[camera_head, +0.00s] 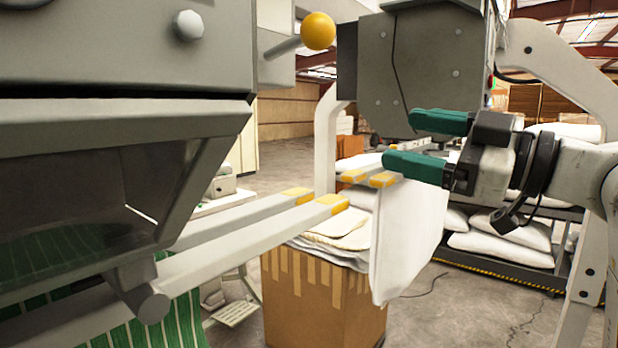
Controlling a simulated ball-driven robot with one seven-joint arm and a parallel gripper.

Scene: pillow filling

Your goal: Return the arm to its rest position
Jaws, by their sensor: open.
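My gripper (400,140), with two green fingers, is at the upper right and points left. Its fingers are spread apart, with nothing seen held between them. My arm (575,180) reaches in from the right edge. A white pillow cover (408,240) hangs just below the lower finger, beside short yellow-tipped bars (383,179). The lower finger overlaps the cover's top edge in the picture; I cannot tell whether they touch.
A grey machine (120,60) fills the left, with a yellow-knobbed lever (318,31) and long yellow-tipped bars (250,235). A cardboard box (320,300) holding white pillows stands below. A rack of pillows (500,245) is behind my arm. Floor at the lower right is open.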

